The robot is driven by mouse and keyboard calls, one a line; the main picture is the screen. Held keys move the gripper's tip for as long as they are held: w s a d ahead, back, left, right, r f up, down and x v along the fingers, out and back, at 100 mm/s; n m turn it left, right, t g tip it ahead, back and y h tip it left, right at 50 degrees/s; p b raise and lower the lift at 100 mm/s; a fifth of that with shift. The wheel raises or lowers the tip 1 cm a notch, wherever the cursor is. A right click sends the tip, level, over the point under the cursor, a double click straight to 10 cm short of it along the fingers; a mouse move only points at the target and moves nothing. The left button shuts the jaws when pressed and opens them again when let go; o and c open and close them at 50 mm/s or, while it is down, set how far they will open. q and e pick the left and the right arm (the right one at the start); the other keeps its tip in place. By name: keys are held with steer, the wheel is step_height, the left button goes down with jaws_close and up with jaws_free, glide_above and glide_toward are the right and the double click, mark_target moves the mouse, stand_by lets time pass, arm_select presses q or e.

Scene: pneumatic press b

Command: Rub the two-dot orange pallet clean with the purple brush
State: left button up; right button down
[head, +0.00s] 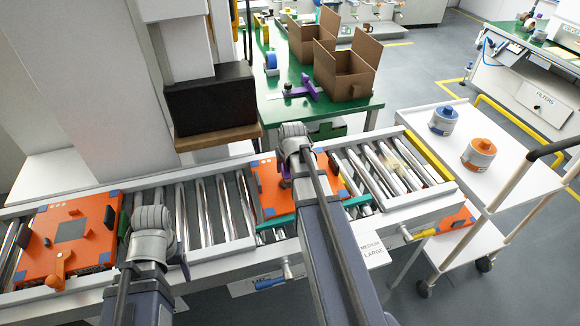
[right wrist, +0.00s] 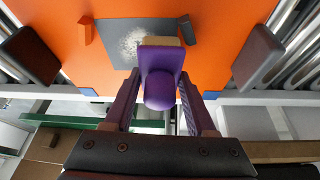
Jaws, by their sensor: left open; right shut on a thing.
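The middle orange pallet (head: 266,178) lies on the roller conveyor. Small pale marks show near its far left corner, but I cannot count them surely. In the right wrist view the orange pallet (right wrist: 225,30) has a grey centre plate (right wrist: 118,58) with a patch of white dust (right wrist: 131,42). My right gripper (right wrist: 160,98) is shut on the purple brush (right wrist: 162,88). Its tan bristle block is over the plate beside the dust; I cannot tell whether it touches. In the head view, my right arm mostly hides the brush. My left gripper (head: 152,252) is open, beside the left pallet.
A second orange pallet (head: 68,238) with a grey plate and orange knob lies on the conveyor's left. Bare rollers (head: 203,208) separate the pallets. A green table (head: 280,110) with cardboard boxes (head: 345,72) and a purple object (head: 303,89) stands behind. A white cart (head: 430,150) stands at right.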

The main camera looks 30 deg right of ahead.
steer(key=shift+a, duration=0.4)
steer(key=shift+a+r+p, duration=0.15)
steer(key=shift+r+p, duration=0.35)
steer(key=shift+p, duration=0.05)
steer(key=r+p, duration=0.5)
steer(key=shift+d, duration=0.2)
step_height(320, 180, up, 3)
steer(key=p, duration=0.3)
